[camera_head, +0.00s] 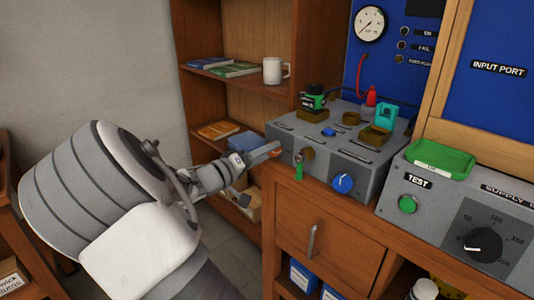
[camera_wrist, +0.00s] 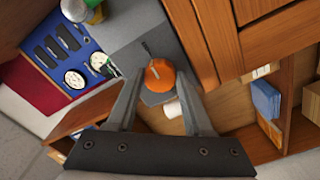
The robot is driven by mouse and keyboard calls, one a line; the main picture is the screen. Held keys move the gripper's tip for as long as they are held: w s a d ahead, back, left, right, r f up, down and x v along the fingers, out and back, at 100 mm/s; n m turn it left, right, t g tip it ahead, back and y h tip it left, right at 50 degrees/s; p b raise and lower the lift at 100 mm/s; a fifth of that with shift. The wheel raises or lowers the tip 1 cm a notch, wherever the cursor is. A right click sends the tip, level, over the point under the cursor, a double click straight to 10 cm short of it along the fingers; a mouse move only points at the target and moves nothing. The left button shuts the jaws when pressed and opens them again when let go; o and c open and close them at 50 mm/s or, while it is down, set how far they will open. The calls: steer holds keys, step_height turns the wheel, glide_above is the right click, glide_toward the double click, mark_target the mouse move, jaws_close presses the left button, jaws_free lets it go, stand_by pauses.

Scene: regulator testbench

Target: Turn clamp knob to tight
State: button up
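An orange knob (camera_wrist: 160,75) is on the side of the grey testbench box in the wrist view. I take it to be the clamp knob, though no label on it can be read. Gaps show between the knob and both fingers.
The grey box (camera_head: 340,152) stands on a wooden cabinet (camera_head: 330,235) and carries a blue knob (camera_head: 342,183) on its front. A shelf with books and a white mug (camera_head: 275,71) stands behind my gripper. A grey TEST supply unit (camera_head: 440,215) is at right.

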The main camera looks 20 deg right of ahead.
steer(key=shift+o, duration=0.9)
steer(key=shift+a, duration=0.15)
steer(key=p+v, duration=0.3)
steer(key=v, duration=1.4)
steer(key=shift+p, duration=0.4)
steer(key=shift+s+f, duration=0.1)
